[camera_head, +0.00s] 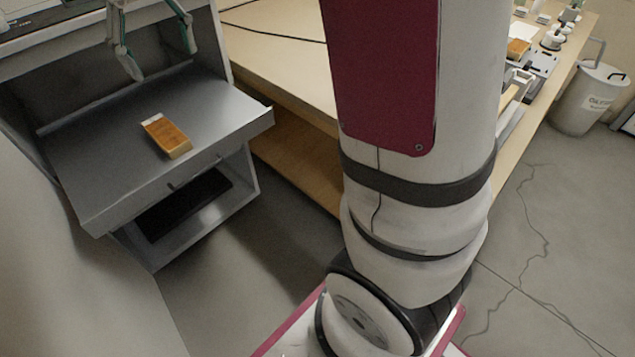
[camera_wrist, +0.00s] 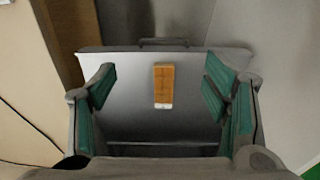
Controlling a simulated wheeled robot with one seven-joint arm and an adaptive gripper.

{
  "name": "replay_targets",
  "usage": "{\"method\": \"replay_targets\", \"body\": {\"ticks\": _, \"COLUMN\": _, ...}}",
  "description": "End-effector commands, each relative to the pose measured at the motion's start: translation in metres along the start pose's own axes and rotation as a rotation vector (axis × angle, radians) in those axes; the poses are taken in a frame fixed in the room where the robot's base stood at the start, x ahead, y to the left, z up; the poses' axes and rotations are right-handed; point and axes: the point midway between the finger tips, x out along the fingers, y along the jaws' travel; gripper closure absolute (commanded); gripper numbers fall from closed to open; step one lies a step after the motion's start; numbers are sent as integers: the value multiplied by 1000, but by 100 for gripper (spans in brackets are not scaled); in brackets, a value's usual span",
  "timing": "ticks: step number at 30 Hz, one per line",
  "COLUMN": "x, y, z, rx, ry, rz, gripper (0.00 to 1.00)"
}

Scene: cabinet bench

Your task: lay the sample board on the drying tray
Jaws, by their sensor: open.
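The sample board, an orange-brown wooden block with a white end (camera_head: 168,138), lies flat on a grey pulled-out tray (camera_head: 90,165) in the cabinet at the left. I cannot tell whether this tray is the drying tray. My gripper (camera_head: 165,62) is open and empty, above and behind the board in the head view. In the wrist view the board (camera_wrist: 163,82) shows between the two spread green-padded fingers of my gripper (camera_wrist: 160,87), apart from both. The grey tray (camera_wrist: 125,110) lies beneath, with a dark handle at its far edge.
A wooden bench (camera_head: 275,65) stands right of the cabinet, with a cable on it. Its far end carries another orange block (camera_head: 517,48) and several small items. A grey bin (camera_head: 590,100) stands at the right. A lower open compartment (camera_head: 185,205) is under the tray.

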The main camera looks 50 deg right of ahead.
Motion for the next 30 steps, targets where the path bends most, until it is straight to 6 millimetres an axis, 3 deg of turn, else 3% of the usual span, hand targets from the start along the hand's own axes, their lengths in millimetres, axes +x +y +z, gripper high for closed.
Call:
{"method": "replay_targets", "body": {"ticks": 1, "x": -10, "y": 1, "z": 26, "rx": 1, "ry": 8, "rz": 1, "gripper": 30}}
{"method": "replay_targets", "body": {"ticks": 8, "x": -21, "y": 4, "z": 137, "rx": 7, "ry": 21, "rz": 3, "gripper": 30}}
{"method": "replay_targets", "body": {"ticks": 15, "x": 2, "y": 4, "z": 247, "rx": 13, "ry": 33, "rz": 1, "gripper": 30}}
{"method": "replay_targets", "body": {"ticks": 18, "x": 18, "y": 4, "z": 283, "rx": 15, "ry": 37, "rz": 0, "gripper": 30}}
{"method": "replay_targets", "body": {"ticks": 24, "x": 43, "y": 4, "z": 323, "rx": 17, "ry": 40, "rz": -3, "gripper": 30}}
{"method": "replay_targets", "body": {"ticks": 30, "x": 49, "y": 4, "z": 330, "rx": 17, "ry": 39, "rz": -3, "gripper": 30}}
